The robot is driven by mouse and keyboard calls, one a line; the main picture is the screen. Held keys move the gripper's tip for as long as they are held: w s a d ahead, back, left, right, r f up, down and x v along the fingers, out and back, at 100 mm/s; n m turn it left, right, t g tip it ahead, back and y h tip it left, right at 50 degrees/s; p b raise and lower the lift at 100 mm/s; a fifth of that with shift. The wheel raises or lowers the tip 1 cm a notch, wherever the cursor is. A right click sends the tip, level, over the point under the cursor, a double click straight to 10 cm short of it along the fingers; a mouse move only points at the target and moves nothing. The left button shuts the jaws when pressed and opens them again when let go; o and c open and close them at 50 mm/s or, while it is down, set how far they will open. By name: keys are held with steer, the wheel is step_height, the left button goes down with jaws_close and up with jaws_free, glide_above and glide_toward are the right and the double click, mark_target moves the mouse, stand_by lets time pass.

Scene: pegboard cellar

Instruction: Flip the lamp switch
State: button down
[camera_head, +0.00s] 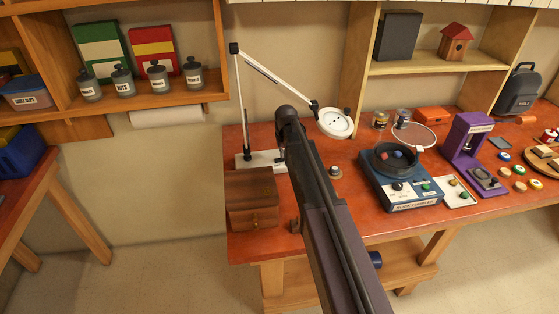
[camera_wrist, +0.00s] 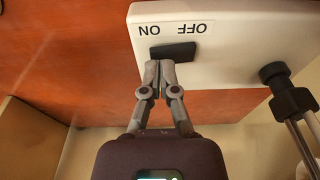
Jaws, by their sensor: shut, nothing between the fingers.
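The lamp (camera_head: 335,122) has a white round head on a jointed arm and stands on a white base (camera_head: 258,160) at the left of the red-topped bench. In the wrist view the white base (camera_wrist: 230,35) carries a black rocker switch (camera_wrist: 173,51) under an upside-down ON/OFF label. My gripper (camera_wrist: 158,66) is shut and empty, its fingertips right at the near edge of the switch. I cannot tell whether they touch it. In the head view my arm hides the gripper and part of the base.
A wooden drawer box (camera_head: 251,200) sits in front of the lamp base. The lamp's post (camera_wrist: 288,103) rises at the right in the wrist view. A rock tumbler (camera_head: 400,180) and a purple device (camera_head: 466,140) stand further right. Shelves (camera_head: 150,103) hang at upper left.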

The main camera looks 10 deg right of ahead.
steer(key=shift+f+b, duration=0.45)
stand_by(0.4)
steer(key=shift+r, duration=0.1)
steer(key=shift+r+p, duration=3.45)
steer(key=shift+p, duration=0.1)
steer(key=shift+g, duration=0.9)
steer(key=s, duration=1.9)
steer(key=s+f+b, duration=0.1)
steer(key=s, duration=0.9)
steer(key=shift+a+f, duration=0.1)
steer(key=shift+a, duration=0.05)
